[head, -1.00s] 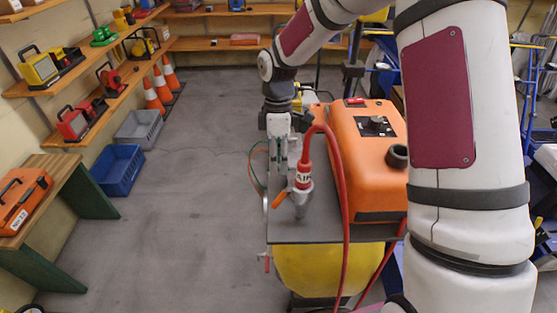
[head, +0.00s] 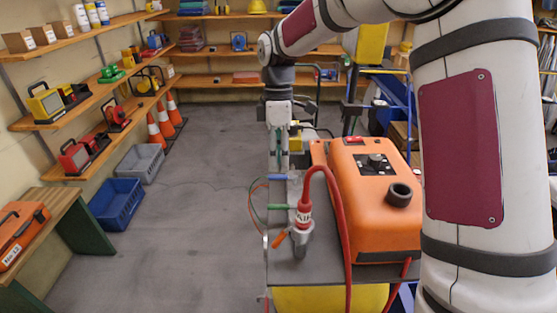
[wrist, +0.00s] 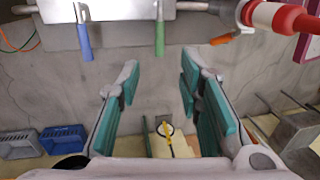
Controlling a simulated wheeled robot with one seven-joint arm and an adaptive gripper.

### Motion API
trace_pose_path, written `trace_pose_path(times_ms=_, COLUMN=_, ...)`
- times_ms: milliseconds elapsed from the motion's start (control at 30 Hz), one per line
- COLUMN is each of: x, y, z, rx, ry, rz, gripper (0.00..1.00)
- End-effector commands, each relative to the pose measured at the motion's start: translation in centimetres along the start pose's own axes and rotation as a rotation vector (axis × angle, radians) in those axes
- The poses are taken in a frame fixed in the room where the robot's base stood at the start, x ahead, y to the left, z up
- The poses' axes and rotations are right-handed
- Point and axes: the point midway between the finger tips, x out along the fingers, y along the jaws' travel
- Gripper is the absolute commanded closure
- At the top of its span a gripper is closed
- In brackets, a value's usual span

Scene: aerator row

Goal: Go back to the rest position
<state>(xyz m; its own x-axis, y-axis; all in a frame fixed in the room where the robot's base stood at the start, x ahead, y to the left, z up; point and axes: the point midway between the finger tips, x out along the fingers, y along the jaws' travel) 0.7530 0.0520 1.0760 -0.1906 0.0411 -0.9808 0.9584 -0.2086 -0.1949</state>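My gripper (wrist: 160,68) is open and empty; its teal-padded fingers stand well apart in the wrist view. In the head view my gripper (head: 279,150) hangs down just past the far edge of the grey plate (head: 325,275), partly blurred into its surroundings. On that plate a red hose (head: 340,215) ends in a grey metal coupling (head: 300,238) with a lettered collar and an orange lever (head: 279,240). The coupling is apart from my gripper. In the wrist view the hose end (wrist: 285,18) lies at the top right.
An orange machine (head: 375,200) stands right of the hose, above a yellow tank (head: 330,299). Blue (wrist: 84,40) and green (wrist: 159,36) handles stick out from the plate edge. Shelves, cones (head: 155,132), and blue (head: 117,203) and grey (head: 140,163) crates line the left. The left floor is clear.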

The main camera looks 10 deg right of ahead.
Motion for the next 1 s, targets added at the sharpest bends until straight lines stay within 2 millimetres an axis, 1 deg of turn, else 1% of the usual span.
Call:
trace_pose_path(times_ms=167, x=-0.3, y=-0.3, z=0.1, rx=0.013, ry=-0.004, rz=0.008, gripper=0.67)
trace_pose_path(times_ms=267, x=-1.4, y=-1.5, z=0.5, rx=0.060, ry=-0.015, rz=0.038, gripper=0.67)
trace_pose_path(times_ms=333, x=-2.6, y=-2.8, z=1.0, rx=0.121, ry=-0.025, rz=0.071, gripper=0.67)
trace_pose_path(times_ms=500, x=-5.5, y=-7.3, z=2.8, rx=0.320, ry=-0.027, rz=0.173, gripper=0.67)
trace_pose_path(times_ms=667, x=-7.4, y=-11.7, z=4.7, rx=0.515, ry=0.005, rz=0.267, gripper=0.67)
trace_pose_path(times_ms=700, x=-7.7, y=-12.8, z=5.2, rx=0.564, ry=0.018, rz=0.288, gripper=0.67)
trace_pose_path(times_ms=833, x=-8.4, y=-16.4, z=6.8, rx=0.724, ry=0.076, rz=0.353, gripper=0.67)
trace_pose_path(times_ms=1000, x=-8.3, y=-20.9, z=8.7, rx=0.927, ry=0.184, rz=0.420, gripper=0.67)
